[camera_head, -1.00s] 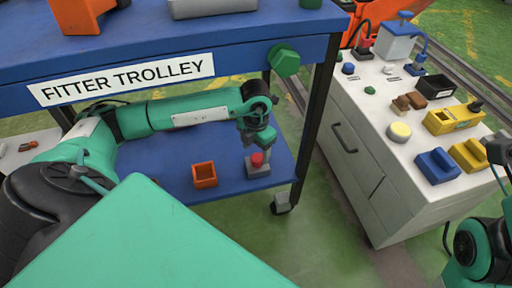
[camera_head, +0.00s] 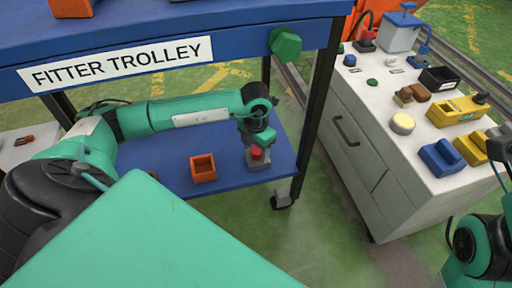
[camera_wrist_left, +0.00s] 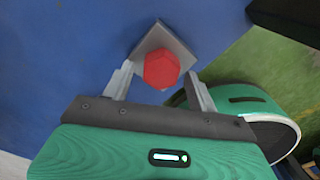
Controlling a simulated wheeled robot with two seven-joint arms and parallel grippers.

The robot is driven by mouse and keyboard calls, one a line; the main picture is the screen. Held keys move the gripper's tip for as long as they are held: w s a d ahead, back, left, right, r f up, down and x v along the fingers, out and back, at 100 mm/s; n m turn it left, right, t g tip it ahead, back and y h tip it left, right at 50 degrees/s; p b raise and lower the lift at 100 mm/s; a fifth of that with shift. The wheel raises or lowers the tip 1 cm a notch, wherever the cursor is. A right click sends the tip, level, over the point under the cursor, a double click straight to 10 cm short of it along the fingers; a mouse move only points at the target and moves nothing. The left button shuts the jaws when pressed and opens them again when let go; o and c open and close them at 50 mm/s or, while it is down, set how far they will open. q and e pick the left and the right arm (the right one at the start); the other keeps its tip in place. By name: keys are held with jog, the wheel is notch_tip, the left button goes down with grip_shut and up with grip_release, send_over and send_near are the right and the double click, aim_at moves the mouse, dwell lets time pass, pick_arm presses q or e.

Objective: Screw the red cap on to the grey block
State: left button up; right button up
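The red cap (camera_head: 257,153) is at the top of the grey block (camera_head: 258,163) on the trolley's blue lower shelf. In the left wrist view the six-sided red cap (camera_wrist_left: 161,69) overlaps the square grey block (camera_wrist_left: 160,42), whose corners show around it. I cannot tell how far the cap is threaded on. My left gripper (camera_head: 257,145) points down over the cap. In the left wrist view its two fingers (camera_wrist_left: 159,82) stand either side of the cap, with a visible gap on each side. My right gripper is not clearly visible; only part of that arm shows at lower right.
An open orange box (camera_head: 203,168) stands left of the block on the lower shelf (camera_head: 175,165). A white cabinet (camera_head: 360,160) at right carries several parts and bins. Green floor lies between.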

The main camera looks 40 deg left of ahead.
pick_arm(q)
jog(key=c, duration=1)
jog(key=m+b, duration=0.1)
jog(key=m, duration=0.2)
jog(key=shift+a, duration=0.1)
jog(key=m, duration=0.3)
jog(key=shift+w, duration=0.1)
jog(key=shift+a+m+b, duration=0.1)
jog(key=shift+m+b, duration=0.45)
jog(key=shift+m, duration=0.55)
jog(key=m, duration=0.3)
jog(key=shift+w+m+b, duration=0.1)
jog(key=shift+m+b, duration=0.25)
jog(key=shift+m, duration=0.05)
